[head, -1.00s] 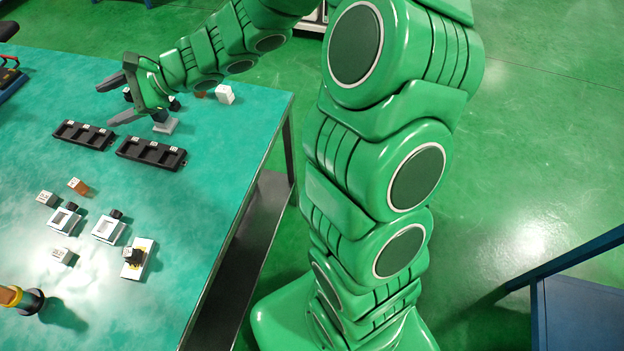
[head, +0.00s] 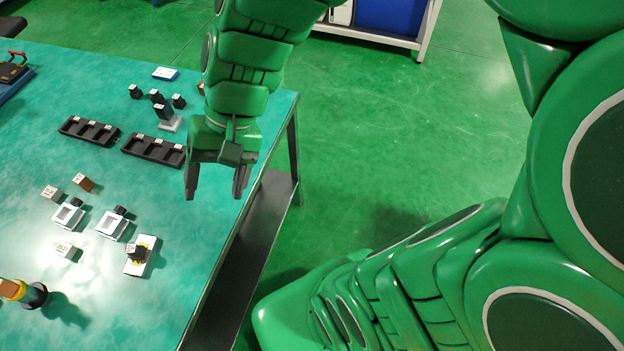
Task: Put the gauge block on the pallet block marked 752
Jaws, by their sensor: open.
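My gripper (head: 214,192) is open and empty in the head view, pointing down over the table's right side. No marking can be read, so I cannot tell which piece is the block marked 752, nor which is the gauge block. Small labelled blocks lie at the front left: a grey one (head: 52,192), a brown one (head: 83,182) and a pale one (head: 66,249). Two white fixtures (head: 68,215) (head: 111,225) with dark knobs stand among them. A dark block (head: 137,251) sits on a white and yellow plate (head: 148,243). My gripper is apart from all of these.
Two black slotted trays (head: 90,130) (head: 153,149) lie left of my gripper. Behind them are several small black pieces (head: 157,95), a dark upright piece on a grey base (head: 171,122) and a blue-white item (head: 165,73). A yellow and black tool (head: 22,292) stands front left.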

